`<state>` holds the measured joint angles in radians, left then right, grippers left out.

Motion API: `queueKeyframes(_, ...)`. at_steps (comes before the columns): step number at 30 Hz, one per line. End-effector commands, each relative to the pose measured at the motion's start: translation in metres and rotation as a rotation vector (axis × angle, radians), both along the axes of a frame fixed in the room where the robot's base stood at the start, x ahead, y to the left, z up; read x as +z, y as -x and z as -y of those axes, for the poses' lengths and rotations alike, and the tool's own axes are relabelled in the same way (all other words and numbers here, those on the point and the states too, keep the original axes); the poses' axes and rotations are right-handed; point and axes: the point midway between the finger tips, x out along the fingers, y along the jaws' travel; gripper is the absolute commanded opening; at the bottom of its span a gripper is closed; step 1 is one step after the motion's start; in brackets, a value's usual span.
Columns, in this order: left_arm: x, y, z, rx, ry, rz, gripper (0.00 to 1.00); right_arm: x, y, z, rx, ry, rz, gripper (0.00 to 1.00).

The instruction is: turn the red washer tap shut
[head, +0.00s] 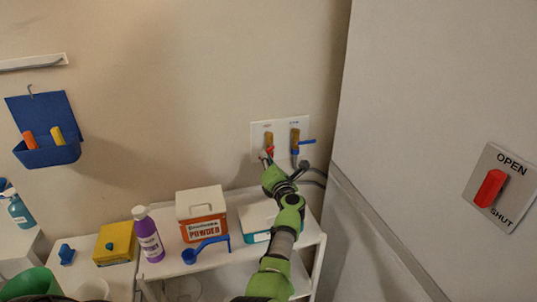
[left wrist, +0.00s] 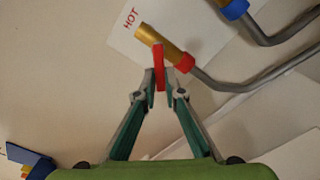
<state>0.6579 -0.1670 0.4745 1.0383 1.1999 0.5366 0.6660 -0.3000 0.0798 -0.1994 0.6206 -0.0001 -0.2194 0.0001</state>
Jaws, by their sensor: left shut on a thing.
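The red washer tap handle (left wrist: 159,55) is a small red bar on a brass valve (left wrist: 152,37) beside the word HOT. In the left wrist view the bar lies at a slant to the brass pipe. My left gripper (left wrist: 160,76) is shut on the lower end of the bar, one fingertip on each side. In the head view my left gripper (head: 265,157) covers most of the red tap at the white wall plate (head: 280,126). My right gripper is in neither view.
A blue-handled tap (head: 304,143) sits just right of the red one, with grey hoses below. A white shelf (head: 218,257) holds a powder box (head: 202,214), purple bottle (head: 149,238) and blue scoop (head: 205,250). A red OPEN/SHUT lever (head: 490,188) is on the right panel.

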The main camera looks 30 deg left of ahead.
Motion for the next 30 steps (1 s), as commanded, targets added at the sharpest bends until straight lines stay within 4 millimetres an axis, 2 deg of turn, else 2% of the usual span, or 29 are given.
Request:
queueKeyframes(1,0.007,0.001,-0.001,0.0,-0.031,-0.035,0.0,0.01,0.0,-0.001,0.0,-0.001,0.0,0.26)
queueKeyframes(15,0.02,0.006,-0.006,0.001,-0.312,-0.35,0.0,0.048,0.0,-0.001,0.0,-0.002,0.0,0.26)
queueKeyframes(30,0.026,0.006,-0.007,0.002,-0.468,-0.524,0.0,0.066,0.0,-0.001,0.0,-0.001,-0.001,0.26)
